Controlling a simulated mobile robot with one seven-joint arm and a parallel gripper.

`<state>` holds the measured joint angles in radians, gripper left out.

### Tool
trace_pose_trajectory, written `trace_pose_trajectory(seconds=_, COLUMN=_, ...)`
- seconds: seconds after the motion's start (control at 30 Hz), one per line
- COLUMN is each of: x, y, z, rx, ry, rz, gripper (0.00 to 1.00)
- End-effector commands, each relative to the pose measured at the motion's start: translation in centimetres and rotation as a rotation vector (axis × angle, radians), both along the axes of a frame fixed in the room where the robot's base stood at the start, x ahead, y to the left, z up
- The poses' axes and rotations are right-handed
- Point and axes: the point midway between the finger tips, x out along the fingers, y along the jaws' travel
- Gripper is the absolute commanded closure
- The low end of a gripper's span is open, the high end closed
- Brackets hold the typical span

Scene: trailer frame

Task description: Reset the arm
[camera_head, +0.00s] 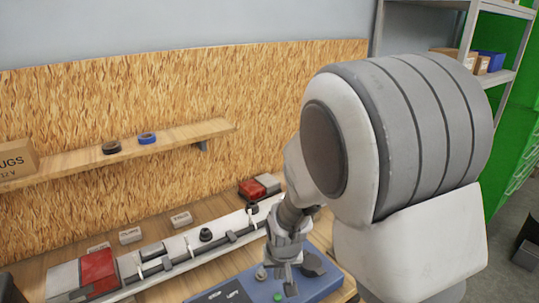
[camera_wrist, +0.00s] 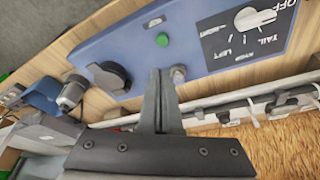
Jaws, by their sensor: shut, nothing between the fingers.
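My gripper (camera_head: 284,272) is low over the blue control panel (camera_head: 245,283) on the bench, with my arm reaching down to it from the right. In the wrist view my two fingers (camera_wrist: 160,78) are together and empty. Their tips overlap the edge of the panel (camera_wrist: 130,45) in the picture, beside a small metal toggle or knob (camera_wrist: 179,73); I cannot tell if they touch it. A green button (camera_wrist: 162,39), a black round cover (camera_wrist: 108,76) and a rotary dial (camera_wrist: 250,20) marked OFF, TAIL and LEFT are on the panel.
A white trailer bar (camera_head: 180,246) with cables and a red-and-white lamp (camera_head: 98,272) lies behind the panel. A wooden shelf (camera_head: 180,139) holds black (camera_head: 111,147) and blue (camera_head: 147,138) tape rolls and a cardboard box (camera_head: 15,160). Metal shelving (camera_head: 497,78) stands at right.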

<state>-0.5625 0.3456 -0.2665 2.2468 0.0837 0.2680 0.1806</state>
Motion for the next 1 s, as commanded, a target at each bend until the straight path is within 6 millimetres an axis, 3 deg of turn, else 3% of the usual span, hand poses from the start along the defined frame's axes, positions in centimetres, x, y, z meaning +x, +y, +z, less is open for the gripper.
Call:
trace_pose_trajectory(seconds=0.27, x=-2.2, y=-3.0, z=7.6, rx=0.067, ry=-0.033, rz=-0.024, gripper=1.00)
trace_pose_trajectory(seconds=0.6, x=-8.1, y=-7.6, z=15.9, rx=0.090, ry=-0.099, rz=-0.036, gripper=1.00)
trace_pose_trajectory(seconds=0.8, x=-12.6, y=-9.9, z=19.3, rx=0.064, ry=-0.146, rz=-0.046, gripper=1.00)
trace_pose_trajectory(seconds=1.0, x=-16.4, y=-11.6, z=21.0, rx=0.021, ry=-0.181, rz=-0.060, gripper=1.00)
